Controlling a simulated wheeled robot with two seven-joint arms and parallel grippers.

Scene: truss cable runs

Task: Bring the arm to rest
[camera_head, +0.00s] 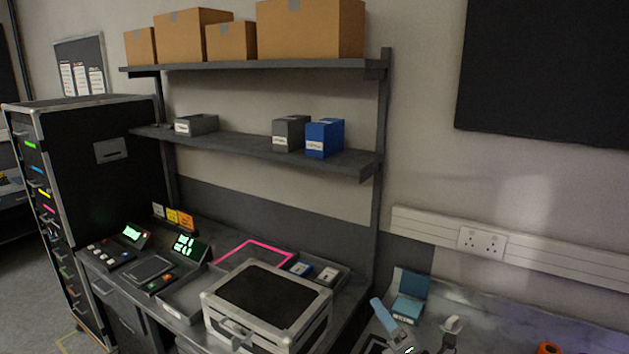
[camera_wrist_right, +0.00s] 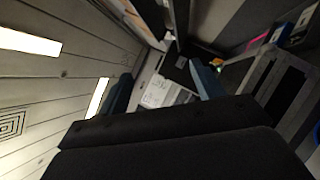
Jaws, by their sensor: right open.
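My right gripper (camera_head: 414,314) shows at the bottom right of the head view, in front of the light grey bench. One blue finger and a pale part beside it stand apart there. In the right wrist view, the same gripper (camera_wrist_right: 163,84) has its two bluish fingers well apart, with nothing held between them. The dark body of the gripper fills the lower part of that view. My left gripper is in neither view.
A silver-edged case (camera_head: 268,295) stands on the workbench left of my gripper. A teal box (camera_head: 411,293) sits close behind the gripper. Shelves with cardboard boxes (camera_head: 311,30) rise behind the workbench. Ceiling lights (camera_wrist_right: 28,41) show in the wrist view.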

